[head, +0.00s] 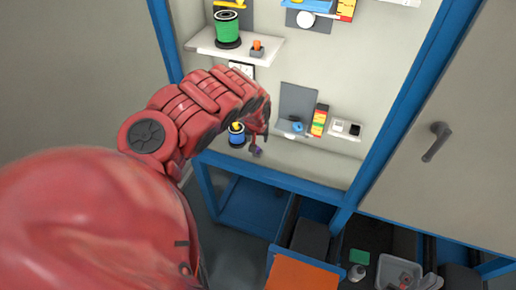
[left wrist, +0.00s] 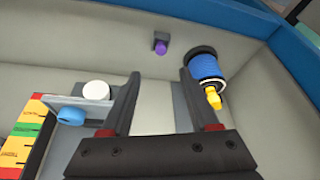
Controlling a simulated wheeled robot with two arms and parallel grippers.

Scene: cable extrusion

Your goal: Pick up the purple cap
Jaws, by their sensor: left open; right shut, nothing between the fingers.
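The purple cap (head: 257,152) is small and sits on a dark holder, low on the pale panel in the head view. In the left wrist view the purple cap (left wrist: 160,48) is beyond my fingertips, roughly in line with the gap between them. My left gripper (head: 259,130) is close to the cap in the head view. In the left wrist view its two fingers (left wrist: 158,82) are apart with nothing between them. The cap looks clear of both fingers. My right gripper is not in view.
A blue spool with a yellow tip (head: 237,139) stands beside the cap; it shows close to the right finger in the left wrist view (left wrist: 208,66). A small shelf with a white disc (left wrist: 96,90) and blue piece (left wrist: 71,115) lies left. Blue frame beams (head: 270,178) run below.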

